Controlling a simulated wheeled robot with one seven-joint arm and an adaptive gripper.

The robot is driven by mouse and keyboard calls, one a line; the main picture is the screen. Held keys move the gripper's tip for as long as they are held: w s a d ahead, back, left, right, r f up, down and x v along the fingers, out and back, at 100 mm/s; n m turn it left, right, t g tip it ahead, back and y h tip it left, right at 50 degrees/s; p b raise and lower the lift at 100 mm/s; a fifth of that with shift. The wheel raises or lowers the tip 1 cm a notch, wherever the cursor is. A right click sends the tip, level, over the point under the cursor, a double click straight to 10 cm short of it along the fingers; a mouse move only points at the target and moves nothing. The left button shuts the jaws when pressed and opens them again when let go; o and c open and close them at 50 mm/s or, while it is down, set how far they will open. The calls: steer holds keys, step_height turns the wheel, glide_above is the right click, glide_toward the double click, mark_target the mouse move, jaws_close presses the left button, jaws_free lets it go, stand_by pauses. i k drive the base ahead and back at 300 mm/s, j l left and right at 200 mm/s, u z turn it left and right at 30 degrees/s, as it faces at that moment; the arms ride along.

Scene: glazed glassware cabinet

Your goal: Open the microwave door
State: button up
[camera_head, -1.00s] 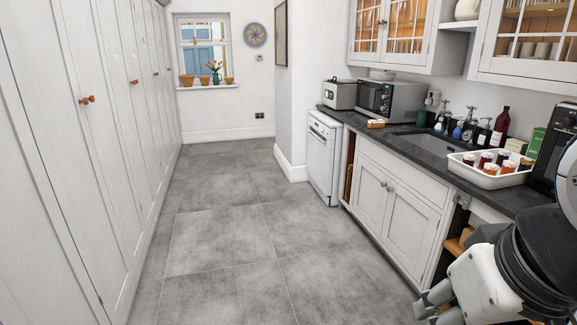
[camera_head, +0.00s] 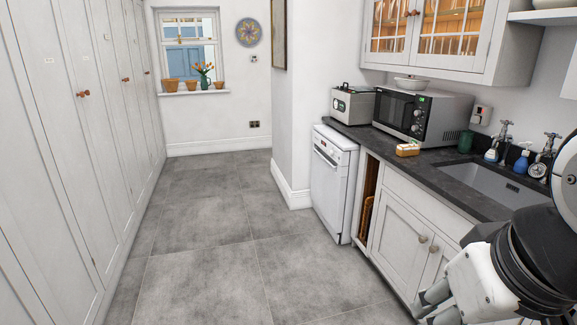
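The microwave (camera_head: 421,116) stands on the dark counter in the right half of the view. It has a silver body, a dark door window (camera_head: 394,110) and a control panel with knobs at the right of its front. Its door looks shut. A white bowl sits on top of it. My gripper (camera_head: 424,304) is at the lower right, low in front of the base cupboards and well apart from the microwave. Its fingers are partly seen and cut by the lower edge; nothing shows between them, and how far apart they are is unclear.
A toaster-like box (camera_head: 352,104) stands left of the microwave. A small orange-and-white item (camera_head: 407,150) lies in front of it. A sink (camera_head: 489,185) with taps and bottles is nearer me. A white dishwasher (camera_head: 332,183) stands below. The grey floor (camera_head: 205,240) is clear.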

mark_target(391, 114)
steer(key=i, duration=1.95)
steer(key=i+z, duration=0.1)
steer(key=i, duration=0.55)
steer(key=i+j+z, duration=0.1)
steer(key=i, duration=0.55)
steer(key=i+j+z, duration=0.1)
steer(key=i, duration=0.5)
steer(key=j, duration=0.1)
